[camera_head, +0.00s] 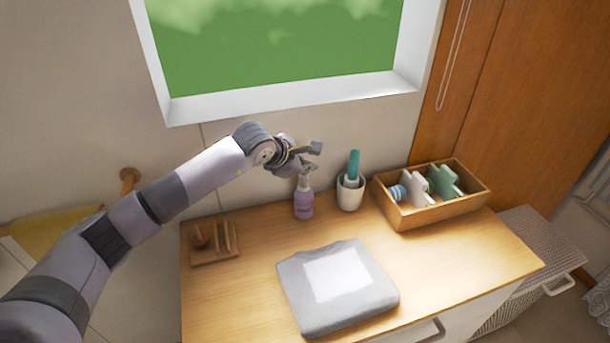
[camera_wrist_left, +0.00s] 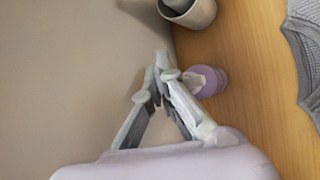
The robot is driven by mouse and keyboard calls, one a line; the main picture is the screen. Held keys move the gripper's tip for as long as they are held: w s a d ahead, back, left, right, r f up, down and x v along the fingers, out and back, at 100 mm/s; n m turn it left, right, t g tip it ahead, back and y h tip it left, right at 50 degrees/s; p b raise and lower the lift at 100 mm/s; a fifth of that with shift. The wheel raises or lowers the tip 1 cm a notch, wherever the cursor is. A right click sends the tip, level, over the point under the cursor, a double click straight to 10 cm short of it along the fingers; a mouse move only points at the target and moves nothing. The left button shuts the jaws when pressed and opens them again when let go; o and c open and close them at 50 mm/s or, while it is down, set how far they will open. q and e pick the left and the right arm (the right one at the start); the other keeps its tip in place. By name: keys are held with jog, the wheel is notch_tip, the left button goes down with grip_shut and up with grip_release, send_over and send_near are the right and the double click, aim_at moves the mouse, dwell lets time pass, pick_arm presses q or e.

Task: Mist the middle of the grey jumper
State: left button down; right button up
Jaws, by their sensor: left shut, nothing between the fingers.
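The grey jumper (camera_head: 300,295) lies folded on the wooden counter top, with a pale rectangular patch (camera_head: 336,273) on its middle. Its edge also shows at the right of the left wrist view (camera_wrist_left: 303,35). A lilac spray bottle (camera_head: 304,204) stands upright behind the jumper, near the wall. My left gripper (camera_head: 312,157) is above the bottle's top in the head view, shut and empty. In the left wrist view the gripper's fingertips (camera_wrist_left: 163,65) meet beside the bottle (camera_wrist_left: 210,82), and a finger hides part of it. My right gripper is not in view.
A wooden box (camera_head: 440,213) with several items sits farther right. A small wooden tray (camera_head: 217,258) lies at the left. The counter (camera_head: 450,265) is clear right of the jumper.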

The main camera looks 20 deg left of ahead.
aim_at(306, 176)
pick_arm(q)
jog(key=shift+r, duration=0.35)
jog(key=shift+r+p, duration=0.9)
jog(key=shift+r, duration=2)
